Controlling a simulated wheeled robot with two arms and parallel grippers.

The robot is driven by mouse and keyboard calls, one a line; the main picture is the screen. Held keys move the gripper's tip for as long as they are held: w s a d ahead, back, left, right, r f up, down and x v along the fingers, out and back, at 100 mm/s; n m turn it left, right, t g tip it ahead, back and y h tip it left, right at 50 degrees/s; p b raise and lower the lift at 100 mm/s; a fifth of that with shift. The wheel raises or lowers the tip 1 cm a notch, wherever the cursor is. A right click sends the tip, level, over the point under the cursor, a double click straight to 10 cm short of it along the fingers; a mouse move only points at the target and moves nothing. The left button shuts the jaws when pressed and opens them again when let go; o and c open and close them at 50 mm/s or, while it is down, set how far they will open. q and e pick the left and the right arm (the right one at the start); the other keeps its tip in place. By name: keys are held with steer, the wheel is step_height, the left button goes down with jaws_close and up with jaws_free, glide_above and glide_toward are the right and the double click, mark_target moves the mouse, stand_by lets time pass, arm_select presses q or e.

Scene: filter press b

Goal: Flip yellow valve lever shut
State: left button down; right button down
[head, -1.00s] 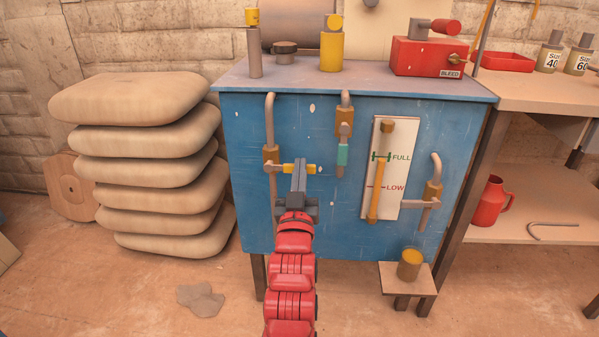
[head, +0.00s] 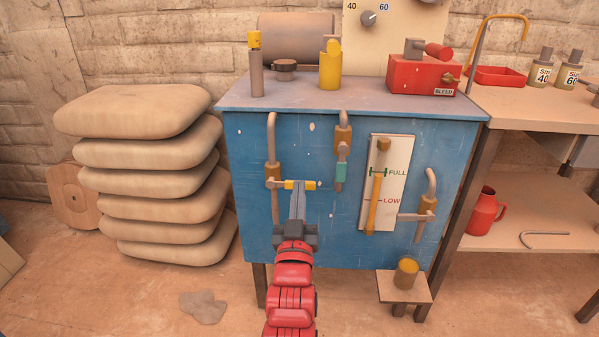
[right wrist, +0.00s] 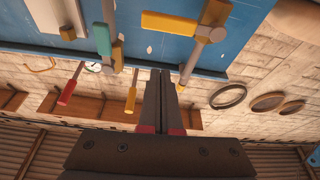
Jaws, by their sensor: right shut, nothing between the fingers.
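The yellow valve lever (head: 289,184) sticks out level to the right from the left pipe valve (head: 272,170) on the blue tank's front. In the right wrist view the yellow lever (right wrist: 172,23) lies beyond the fingers, towards the top, joined to its grey and brown valve (right wrist: 211,33). My right gripper (head: 298,186) is shut and empty. Its fingertips overlap the lever's middle in the head view; in the right wrist view the fingertips (right wrist: 163,74) show apart from the lever. My left gripper is not in view.
The blue tank (head: 335,245) also carries a teal-handled valve (head: 340,172), a FULL/LOW gauge (head: 396,185) and a right-hand valve (head: 425,205). Stacked sacks (head: 140,152) stand at left. A small stand with a cup (head: 406,273) is at lower right.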

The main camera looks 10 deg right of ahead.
steer(key=shift+v, duration=2.25)
steer(key=shift+r+p, duration=0.1)
steer(key=shift+p, duration=0.2)
